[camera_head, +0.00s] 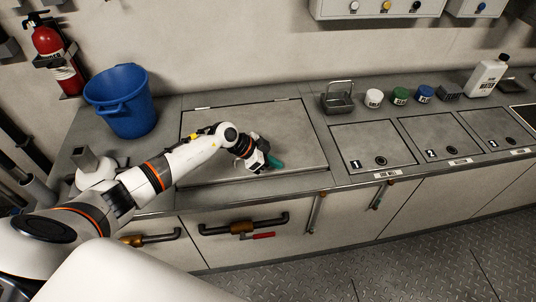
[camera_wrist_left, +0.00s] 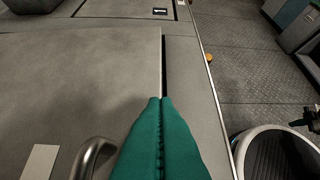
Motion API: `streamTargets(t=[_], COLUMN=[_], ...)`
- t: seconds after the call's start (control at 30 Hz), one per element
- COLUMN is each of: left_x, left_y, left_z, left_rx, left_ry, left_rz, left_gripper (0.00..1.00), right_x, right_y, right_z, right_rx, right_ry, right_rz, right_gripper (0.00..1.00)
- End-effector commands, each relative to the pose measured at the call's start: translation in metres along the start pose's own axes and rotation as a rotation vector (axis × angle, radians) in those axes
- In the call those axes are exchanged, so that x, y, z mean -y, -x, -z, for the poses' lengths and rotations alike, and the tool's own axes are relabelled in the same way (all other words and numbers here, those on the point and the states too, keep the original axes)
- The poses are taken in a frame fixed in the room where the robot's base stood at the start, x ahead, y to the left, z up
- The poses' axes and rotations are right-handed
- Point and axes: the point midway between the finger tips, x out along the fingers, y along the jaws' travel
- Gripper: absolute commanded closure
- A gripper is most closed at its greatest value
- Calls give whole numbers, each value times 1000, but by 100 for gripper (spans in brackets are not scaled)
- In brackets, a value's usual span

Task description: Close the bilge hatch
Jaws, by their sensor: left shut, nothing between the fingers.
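The bilge hatch looks like the large grey rectangular lid (camera_head: 285,125) in the left part of the worktop. It lies flat or nearly flat; I cannot tell whether it is fully flush. In the left wrist view, its lid (camera_wrist_left: 85,75) fills the left side, with a dark gap along its edge. A curved metal handle (camera_wrist_left: 92,158) shows at the lower left there. My left gripper (camera_head: 276,162) is over the lid's front part, its green fingers shut and empty. In the left wrist view, the fingertips (camera_wrist_left: 160,101) overlap the lid's edge; contact is unclear.
A blue bucket (camera_head: 125,110) stands left of the lid. A metal basket (camera_head: 338,103), several small jars and a white bottle (camera_head: 486,77) stand at the back right. Numbered smaller hatches (camera_head: 372,145) lie to the right. Pipe handles (camera_head: 240,227) project from the cabinet front.

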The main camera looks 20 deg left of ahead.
Motion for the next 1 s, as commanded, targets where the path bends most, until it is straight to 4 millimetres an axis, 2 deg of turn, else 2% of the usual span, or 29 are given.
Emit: streamTargets(t=[0.17,0.57,0.8,1.0], left_x=[-1,0,2,3], left_y=[-9,-12,-31,-34], left_z=[9,12,32,36], left_rx=[2,1,-1,-6], left_ry=[0,-5,-57,-60], left_rz=[-1,-4,-57,-58], left_gripper=[100,100,100,100], right_x=[0,0,0,0], right_y=[-3,-2,7,6], right_z=[0,0,-1,0], right_rx=[0,0,0,0], right_ry=[0,-1,-1,-1], right_rz=[0,0,0,-1], right_gripper=[100,100,100,100])
